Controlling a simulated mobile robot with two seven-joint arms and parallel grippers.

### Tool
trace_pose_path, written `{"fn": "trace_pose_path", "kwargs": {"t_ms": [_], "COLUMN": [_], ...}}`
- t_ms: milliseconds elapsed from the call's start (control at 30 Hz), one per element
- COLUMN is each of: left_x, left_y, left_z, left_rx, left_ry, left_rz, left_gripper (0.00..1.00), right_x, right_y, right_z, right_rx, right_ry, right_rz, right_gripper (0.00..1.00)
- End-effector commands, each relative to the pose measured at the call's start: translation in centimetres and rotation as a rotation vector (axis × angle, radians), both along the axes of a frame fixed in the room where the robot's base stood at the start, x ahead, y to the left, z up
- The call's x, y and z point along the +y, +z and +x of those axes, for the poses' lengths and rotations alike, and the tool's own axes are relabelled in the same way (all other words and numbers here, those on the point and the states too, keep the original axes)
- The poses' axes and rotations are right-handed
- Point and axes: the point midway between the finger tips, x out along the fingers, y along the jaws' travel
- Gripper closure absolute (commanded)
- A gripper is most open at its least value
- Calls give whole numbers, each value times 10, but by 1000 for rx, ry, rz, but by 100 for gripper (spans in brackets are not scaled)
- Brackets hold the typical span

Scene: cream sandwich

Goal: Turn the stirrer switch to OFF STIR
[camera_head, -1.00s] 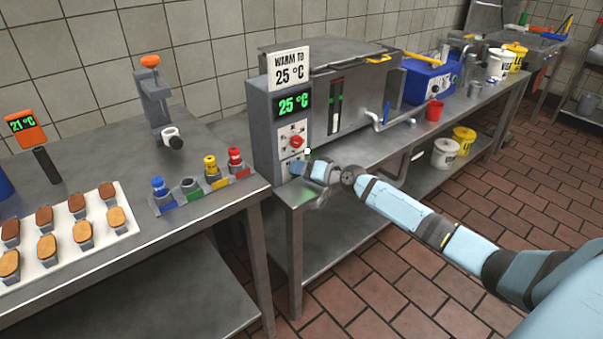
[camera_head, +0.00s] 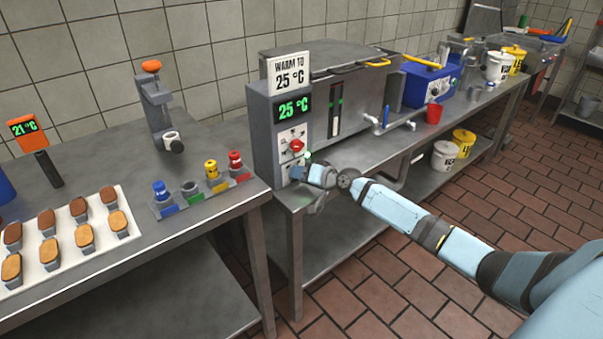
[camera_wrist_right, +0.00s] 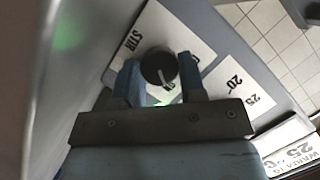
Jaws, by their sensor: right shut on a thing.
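The stirrer switch is a round black knob (camera_wrist_right: 158,66) on a white plate (camera_wrist_right: 198,40) marked STIR. In the right wrist view, the two blue fingers of my right gripper (camera_wrist_right: 160,78) are closed on either side of it. A light line on the knob points toward the lower right in that view. Lettering below the knob is partly covered by the fingers. In the head view my right gripper (camera_head: 299,173) is at the lower front panel of the grey machine (camera_head: 263,140) and hides the switch. My left gripper is not in view.
A red dial (camera_head: 297,145) sits just above my right gripper, under a green 25 °C display (camera_head: 293,108). The table edge runs below my gripper. Colored bottles (camera_head: 212,170) stand on the left table.

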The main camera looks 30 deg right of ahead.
Motion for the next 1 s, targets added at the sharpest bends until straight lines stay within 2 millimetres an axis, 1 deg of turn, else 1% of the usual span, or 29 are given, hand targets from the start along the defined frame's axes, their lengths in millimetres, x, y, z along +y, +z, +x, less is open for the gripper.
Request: {"fn": "trace_pose_path", "kwargs": {"t_ms": [33,267,433,767,900,1000], "left_x": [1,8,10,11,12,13], "left_y": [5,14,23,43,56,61], "left_z": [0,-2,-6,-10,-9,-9], "left_rx": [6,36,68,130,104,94], "left_ry": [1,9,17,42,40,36], "left_rz": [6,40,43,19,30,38], "left_gripper": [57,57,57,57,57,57], "right_x": [0,2,3,7,8,8], "right_y": [4,9,11,9,8,6], "right_z": [0,0,0,-1,-1,-1], "right_rx": [0,-13,-26,-49,-60,-68], "right_ry": [0,0,0,0,0,-1], "right_rz": [-22,-187,-346,-655,-784,-868], "right_gripper": [86,86,86,86,86,86]}}
